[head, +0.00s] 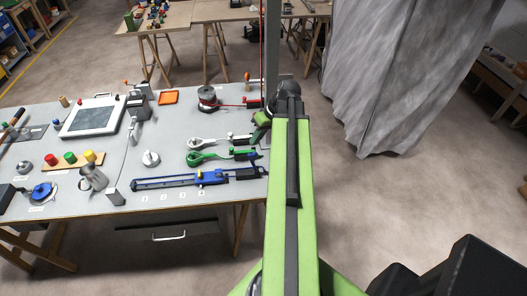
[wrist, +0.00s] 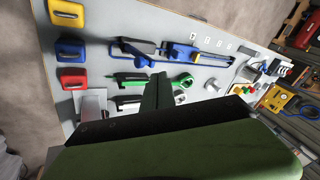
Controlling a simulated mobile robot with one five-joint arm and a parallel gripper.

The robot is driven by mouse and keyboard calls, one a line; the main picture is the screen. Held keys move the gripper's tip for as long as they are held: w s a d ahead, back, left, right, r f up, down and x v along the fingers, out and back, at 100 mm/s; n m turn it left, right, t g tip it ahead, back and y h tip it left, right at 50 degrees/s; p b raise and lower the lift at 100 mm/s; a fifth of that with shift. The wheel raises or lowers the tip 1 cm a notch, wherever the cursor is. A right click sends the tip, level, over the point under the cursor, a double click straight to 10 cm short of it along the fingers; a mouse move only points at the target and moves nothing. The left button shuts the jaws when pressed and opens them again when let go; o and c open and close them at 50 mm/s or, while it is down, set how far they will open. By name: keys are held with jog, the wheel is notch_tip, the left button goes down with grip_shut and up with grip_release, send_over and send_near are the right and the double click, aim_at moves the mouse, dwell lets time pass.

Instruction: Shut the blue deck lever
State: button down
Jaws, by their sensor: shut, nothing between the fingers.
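A long blue fitting (head: 165,183) lies along the table's front right in the head view; it also shows at the top of the wrist view (wrist: 210,54). It has a slim blue rail, a small yellow part near its middle and a dark piece (head: 246,173) at its right end. I cannot tell which part is the deck lever or whether it is open. My gripper (wrist: 161,77) is shut and empty, apart from the blue fitting. In the head view my arm hides the table's right edge.
A green-handled fitting (head: 212,156) and a white one (head: 207,143) lie behind the blue one. Yellow (wrist: 67,12), blue (wrist: 71,50) and red (wrist: 72,78) blocks line the table edge. A grey curtain (head: 390,80) hangs at right.

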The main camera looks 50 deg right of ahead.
jog(key=s+d+r+t, duration=0.1)
jog(key=s+d+t, duration=0.1)
jog(key=s+d, duration=0.7)
jog(key=w+a+f+b, duration=0.6)
jog(key=w+f+b, duration=0.1)
jog(key=f+b, duration=0.1)
jog(key=shift+w+f+m+b, duration=0.15)
jog(key=shift+w+m+b, duration=0.1)
jog(key=shift+m+b, duration=0.15)
jog(key=shift+w, duration=0.1)
